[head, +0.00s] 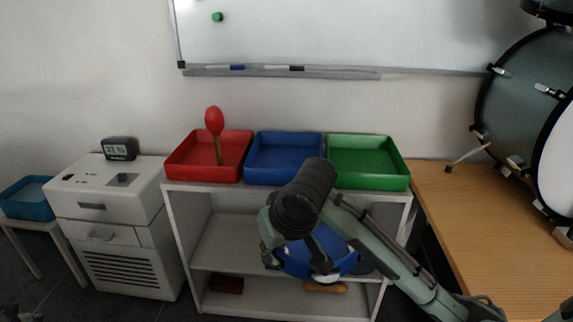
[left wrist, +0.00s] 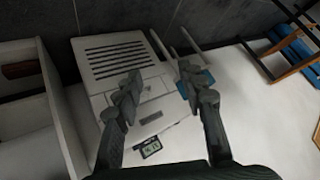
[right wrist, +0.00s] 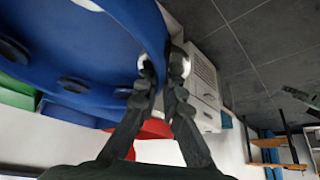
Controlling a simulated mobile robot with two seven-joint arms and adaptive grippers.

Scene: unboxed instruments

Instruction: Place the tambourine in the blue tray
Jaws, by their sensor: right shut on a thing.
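The blue tambourine (head: 338,258) is in front of the shelf's open compartments, below the tray level and partly hidden by my right arm. My right gripper (head: 325,276) is shut on its rim. In the right wrist view the tambourine (right wrist: 95,35) fills the upper left, its rim between the fingers (right wrist: 162,72). The blue tray (head: 284,178) is on the shelf top between the red and green trays. It looks empty, its front right corner near or behind my arm. My left gripper (left wrist: 160,82) is open and empty, with the white cabinet beyond it.
The red tray (head: 188,174) holds an upright red maraca (head: 214,122). The green tray (head: 372,182) looks empty. A white cabinet (head: 110,205) with a clock (head: 120,148) stands left of the shelf (head: 192,240). A wooden table (head: 500,215) with a drum (head: 520,100) is on the right.

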